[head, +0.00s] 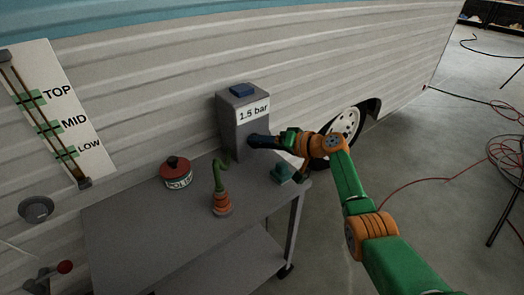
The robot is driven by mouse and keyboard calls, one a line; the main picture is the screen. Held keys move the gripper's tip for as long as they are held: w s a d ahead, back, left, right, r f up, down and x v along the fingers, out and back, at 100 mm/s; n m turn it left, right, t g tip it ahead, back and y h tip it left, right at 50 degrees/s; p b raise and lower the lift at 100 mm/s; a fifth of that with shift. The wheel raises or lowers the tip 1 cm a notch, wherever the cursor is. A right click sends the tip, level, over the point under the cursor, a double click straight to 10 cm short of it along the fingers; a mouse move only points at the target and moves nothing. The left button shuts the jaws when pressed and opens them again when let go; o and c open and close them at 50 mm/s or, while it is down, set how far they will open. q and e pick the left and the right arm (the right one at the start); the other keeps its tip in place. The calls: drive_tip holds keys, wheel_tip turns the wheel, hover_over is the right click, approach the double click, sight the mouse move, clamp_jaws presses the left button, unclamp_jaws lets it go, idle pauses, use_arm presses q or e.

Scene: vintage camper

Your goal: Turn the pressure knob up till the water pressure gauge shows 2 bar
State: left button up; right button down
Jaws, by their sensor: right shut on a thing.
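The grey pressure box (232,118) stands at the back of the grey cart, against the camper wall. Its white display (254,110) reads 1.5 bar. A blue block sits on top of the box. My right gripper (258,141) reaches in from the right to the front face of the box, below the display. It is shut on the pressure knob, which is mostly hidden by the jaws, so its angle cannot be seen. My left gripper is not in view.
The cart top (130,220) holds a red-lidded tin (177,175), an orange-and-green object (221,198) and a small green block (281,173) below my right forearm. A TOP/MID/LOW level gauge (75,100) is on the camper wall. Cables lie on the floor at right.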

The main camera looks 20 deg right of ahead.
drive_tip(key=shift+f+m+y+b, duration=0.4)
drive_tip(key=shift+m+b, duration=0.1)
drive_tip(key=shift+b, duration=0.2)
drive_tip(key=shift+r+b, duration=0.1)
drive_tip(key=shift+b, duration=0.2)
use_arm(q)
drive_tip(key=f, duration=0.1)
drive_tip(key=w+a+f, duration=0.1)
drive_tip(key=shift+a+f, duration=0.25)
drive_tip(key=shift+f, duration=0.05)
use_arm(e)
drive_tip(key=shift+m, duration=0.3)
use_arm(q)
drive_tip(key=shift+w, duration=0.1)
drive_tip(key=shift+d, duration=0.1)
use_arm(e)
drive_tip(key=shift+c, duration=1.6)
unclamp_jaws()
drive_tip(key=shift+a, duration=0.1)
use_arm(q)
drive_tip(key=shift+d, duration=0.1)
use_arm(e)
drive_tip(key=shift+r, duration=0.1)
